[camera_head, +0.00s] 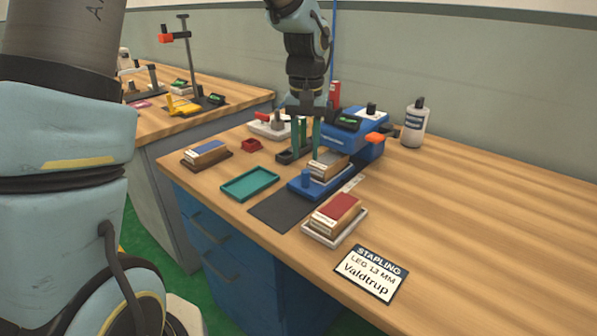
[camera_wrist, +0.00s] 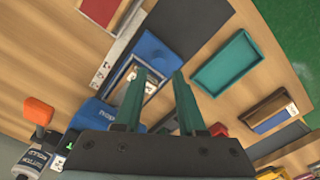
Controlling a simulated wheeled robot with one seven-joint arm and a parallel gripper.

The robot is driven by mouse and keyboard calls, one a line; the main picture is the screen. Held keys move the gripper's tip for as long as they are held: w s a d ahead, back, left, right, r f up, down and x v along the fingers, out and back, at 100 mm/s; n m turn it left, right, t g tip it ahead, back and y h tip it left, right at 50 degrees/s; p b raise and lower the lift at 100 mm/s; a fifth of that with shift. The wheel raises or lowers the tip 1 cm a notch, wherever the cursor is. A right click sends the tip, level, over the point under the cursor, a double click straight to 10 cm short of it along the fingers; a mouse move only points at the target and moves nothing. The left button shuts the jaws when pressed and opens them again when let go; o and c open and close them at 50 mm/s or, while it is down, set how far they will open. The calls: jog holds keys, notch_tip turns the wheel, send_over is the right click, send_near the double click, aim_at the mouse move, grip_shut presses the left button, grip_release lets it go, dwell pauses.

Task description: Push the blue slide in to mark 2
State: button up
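The blue slide (camera_head: 301,190) sticks out from the front of the blue stapling machine (camera_head: 356,132). It has an upright blue knob (camera_head: 306,179) at its outer end and carries a pale, framed block (camera_head: 328,167). The slide also shows in the wrist view (camera_wrist: 155,47), beyond the fingertips. A white mark strip (camera_head: 353,183) lies along the slide's right side; its numbers are too small to read with certainty. My gripper (camera_head: 305,155) points down above the slide area, its green fingers apart. Nothing is held between them in the wrist view (camera_wrist: 159,74).
A dark mat (camera_head: 270,215) and teal tray (camera_head: 236,191) lie in front. A red-topped block (camera_head: 340,207) sits in a tray at right, near the "Valdtrup" card (camera_head: 369,274). A blue-topped block (camera_head: 206,148) is at left; a bottle (camera_head: 414,122) stands behind. The right tabletop is clear.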

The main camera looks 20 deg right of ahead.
aim_at(306, 171)
notch_tip(306, 171, down, 7)
jog(key=shift+s+r, duration=0.1)
dwell(0.3)
jog(key=shift+d, duration=0.1)
grip_shut()
dwell(1.2)
